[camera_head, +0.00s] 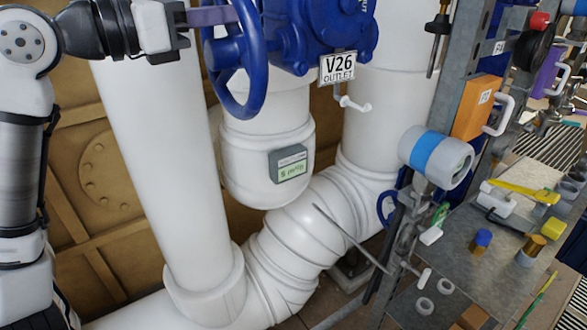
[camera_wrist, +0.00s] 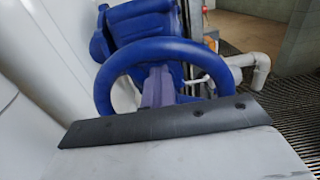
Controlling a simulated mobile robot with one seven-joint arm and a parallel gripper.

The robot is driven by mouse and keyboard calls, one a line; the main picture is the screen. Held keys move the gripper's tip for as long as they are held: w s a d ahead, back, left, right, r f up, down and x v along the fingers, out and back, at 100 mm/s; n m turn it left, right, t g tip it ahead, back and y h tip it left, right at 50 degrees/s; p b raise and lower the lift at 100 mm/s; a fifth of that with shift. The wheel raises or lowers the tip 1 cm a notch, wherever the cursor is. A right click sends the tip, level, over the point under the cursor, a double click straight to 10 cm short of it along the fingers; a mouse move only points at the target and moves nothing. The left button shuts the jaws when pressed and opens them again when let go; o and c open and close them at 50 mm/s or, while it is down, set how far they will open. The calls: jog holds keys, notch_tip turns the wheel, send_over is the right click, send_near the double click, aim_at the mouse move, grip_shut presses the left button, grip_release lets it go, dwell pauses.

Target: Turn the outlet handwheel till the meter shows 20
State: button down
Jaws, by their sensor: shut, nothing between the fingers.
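The blue outlet handwheel (camera_head: 259,70) stands on a blue valve body (camera_head: 305,35), upper middle of the head view. A plate marked V26 OUTLET (camera_head: 338,68) hangs beside it. The wheel's ring fills the middle of the wrist view (camera_wrist: 165,51). My gripper (camera_head: 225,15) comes from the left, its purple fingers at the wheel's upper part. In the wrist view the fingers (camera_wrist: 158,88) are together, nothing between them, and appear within the ring's opening. I cannot tell whether they touch the wheel. The meter (camera_head: 289,163) is a grey box with a green display; its small text looks like 5.
Thick white pipes (camera_head: 155,150) stand below and beside the valve. At right is a metal bench (camera_head: 460,265) with loose parts, a blue-banded white cylinder (camera_head: 436,157) and an orange box (camera_head: 476,108). The wrist view shows floor grating (camera_wrist: 275,110) at right.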

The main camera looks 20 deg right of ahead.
jog(key=shift+w+a, duration=0.25)
jog(key=shift+w, duration=0.55)
jog(key=shift+w+a+f, duration=0.15)
jog(key=shift+w+f, duration=0.05)
jog(key=shift+w, duration=0.15)
jog(key=shift+s+d+r+b, duration=0.1)
jog(key=shift+s+d+b, duration=0.1)
jog(key=shift+s, duration=0.35)
jog(key=shift+s+d+r+b, duration=0.1)
jog(key=shift+s+d+b, duration=0.1)
jog(key=shift+s, duration=0.3)
jog(key=v, duration=1.2)
